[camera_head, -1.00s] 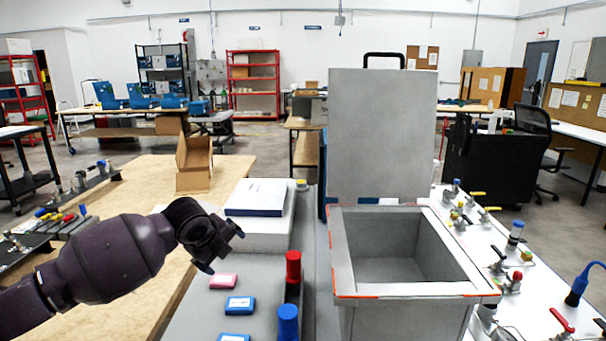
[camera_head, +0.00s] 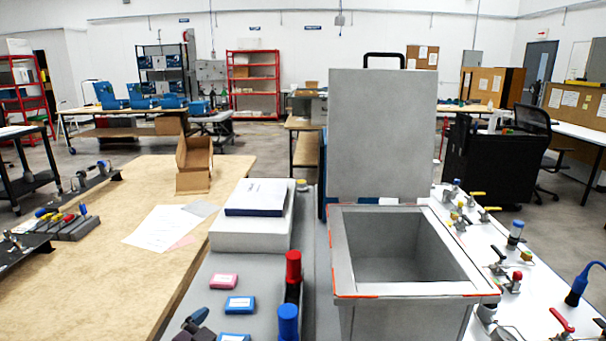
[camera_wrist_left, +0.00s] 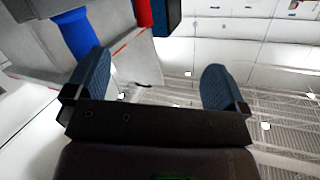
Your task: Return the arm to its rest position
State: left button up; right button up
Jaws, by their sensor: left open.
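My left gripper (camera_head: 195,325) shows only at the bottom edge of the head view, near the small blue and pink packs on the grey bench. In the left wrist view its two blue padded fingers (camera_wrist_left: 155,80) are spread apart with nothing between them. Most of my left arm is out of the head view. My right gripper is not in view.
Right of the gripper stand a blue-topped cylinder (camera_head: 288,322) and a red-topped one (camera_head: 293,270). Beyond them is an open grey box (camera_head: 340,262) with its lid raised. A pink pack (camera_head: 223,281) and blue pack (camera_head: 240,305) lie nearby. The wooden table (camera_head: 110,270) has free room.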

pick_arm(q)
jog(key=s+a+f+n+g+y, duration=0.1)
jog(key=s+a+f+n+y, duration=0.1)
jog(key=s+f, duration=0.4)
jog(key=s+a+f+n+g+y, duration=0.1)
jog(key=s+a+f, duration=0.4)
jog(key=s, duration=0.7)
jog(key=s+a+f+n+g+y, duration=0.1)
jog(key=s+a+f+n+y, duration=0.2)
jog(key=s+f, duration=0.4)
jog(key=shift+s+a+n+g, duration=0.4)
jog(key=shift+s+a, duration=0.05)
jog(key=shift+s, duration=0.55)
